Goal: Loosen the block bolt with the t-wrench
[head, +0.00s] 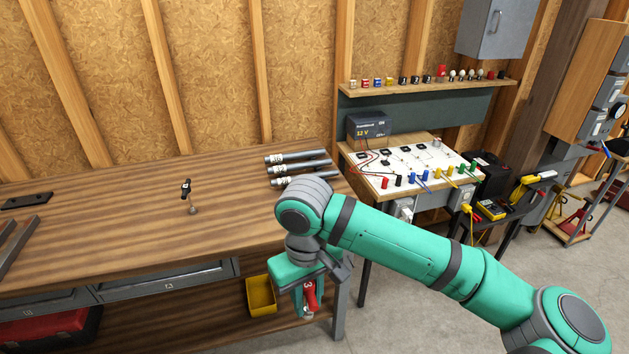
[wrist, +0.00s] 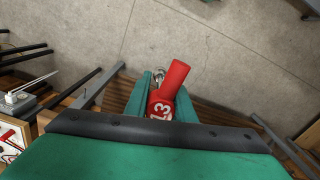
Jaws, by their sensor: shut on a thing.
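My gripper (head: 305,287) hangs beside the front right end of the workbench, low, in front of its lower shelf. It is shut on a red tool (head: 311,297) marked 13. In the wrist view the red tool (wrist: 168,92) sits between the green fingers, its red end sticking out, with a shiny metal piece beside it. It may be the t-wrench, but a T shape is not clear.
The workbench (head: 120,230) carries several grey tubes (head: 310,162) at its right end and a black plate (head: 27,201) at the left. A yellow bin (head: 261,294) is on the shelf below. A wiring table (head: 455,185) stands to the right. The bench middle is mostly clear.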

